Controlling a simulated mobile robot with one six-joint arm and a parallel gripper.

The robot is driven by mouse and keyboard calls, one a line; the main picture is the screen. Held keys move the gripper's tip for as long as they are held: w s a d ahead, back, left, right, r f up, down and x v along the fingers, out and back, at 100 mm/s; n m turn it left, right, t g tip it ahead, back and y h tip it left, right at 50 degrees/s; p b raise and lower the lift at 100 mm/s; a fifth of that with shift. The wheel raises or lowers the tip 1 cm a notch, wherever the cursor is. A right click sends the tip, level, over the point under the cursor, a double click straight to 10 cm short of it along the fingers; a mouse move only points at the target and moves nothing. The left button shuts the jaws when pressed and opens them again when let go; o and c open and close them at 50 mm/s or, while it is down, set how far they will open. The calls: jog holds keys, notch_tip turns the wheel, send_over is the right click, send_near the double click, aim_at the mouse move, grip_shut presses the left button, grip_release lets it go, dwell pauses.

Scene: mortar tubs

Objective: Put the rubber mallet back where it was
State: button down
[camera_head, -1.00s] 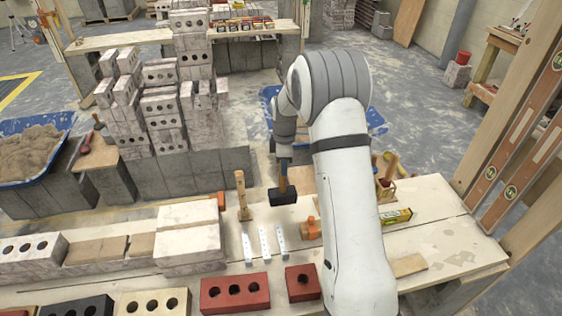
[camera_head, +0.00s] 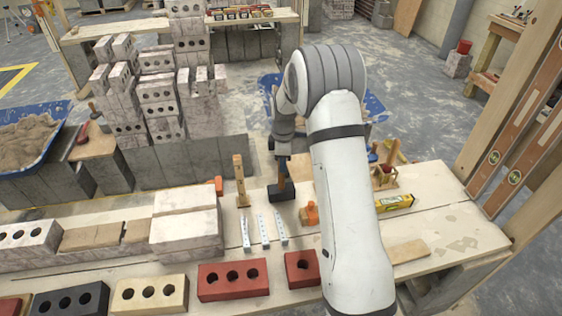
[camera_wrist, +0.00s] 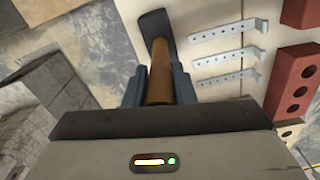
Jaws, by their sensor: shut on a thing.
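The rubber mallet has a black head (camera_head: 281,191) and a brown wooden handle. My gripper (camera_head: 281,167) is shut on the handle and holds the mallet head-down, just over or on the pale bench top; I cannot tell whether it touches. In the wrist view the handle (camera_wrist: 160,75) runs between my two dark fingers (camera_wrist: 158,88), with the black head (camera_wrist: 154,25) beyond them. The handle's upper end is hidden by my gripper.
Several metal wall ties (camera_head: 263,230) lie left of the mallet's front. A wooden post (camera_head: 240,181) stands to its left and an orange tool (camera_head: 309,213) to its right. Red bricks (camera_head: 233,279) line the front. A yellow level (camera_head: 394,202) lies farther right.

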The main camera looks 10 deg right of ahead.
jog(key=shift+f+b, duration=0.35)
jog(key=shift+f, duration=0.05)
dwell(0.6)
jog(key=c, duration=1.1)
grip_release()
notch_tip(320, 180, up, 8)
jog(key=shift+s+r, duration=0.1)
jog(key=s+r+m+t, duration=0.1)
jog(key=s+r+m, duration=0.6)
jog(key=s+r, duration=0.55)
jog(key=s+m, duration=0.3)
jog(key=s, duration=0.4)
jog(key=s+m+t, duration=0.1)
jog(key=s+m, duration=0.1)
jog(key=s, duration=0.5)
jog(key=s+m+p, duration=0.1)
jog(key=s+m, duration=0.2)
jog(key=s, duration=0.4)
jog(key=shift+a+m+t, duration=0.3)
jog(key=shift+a, duration=0.05)
